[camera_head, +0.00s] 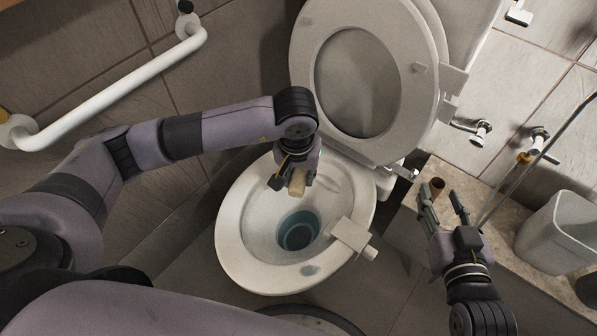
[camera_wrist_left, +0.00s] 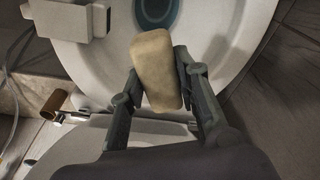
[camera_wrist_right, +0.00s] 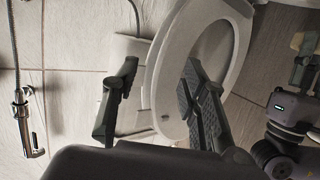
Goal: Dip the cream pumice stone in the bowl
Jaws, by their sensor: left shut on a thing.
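The cream pumice stone (camera_head: 298,181) is in my left gripper (camera_head: 293,180), over the back part of the toilet bowl (camera_head: 233,230). In the left wrist view the stone (camera_wrist_left: 156,70) is a tan rounded block between the two fingers of the left gripper (camera_wrist_left: 160,85), slightly tilted. The bowl (camera_wrist_left: 90,65) lies below it, with blue-grey water (camera_wrist_left: 155,10) showing at the top edge. In the head view the water (camera_head: 298,232) is nearer the front than the stone, which looks above it. My right gripper (camera_head: 443,205) is open and empty above the stone ledge.
The raised lid and seat (camera_head: 432,75) stand behind the bowl. A pale block-shaped fixture (camera_head: 352,235) sits on the bowl's right rim. A brown roll (camera_head: 437,186), a grey bin (camera_head: 560,232) and the ledge (camera_head: 520,265) are at right. A white grab bar (camera_head: 110,88) is on the left wall.

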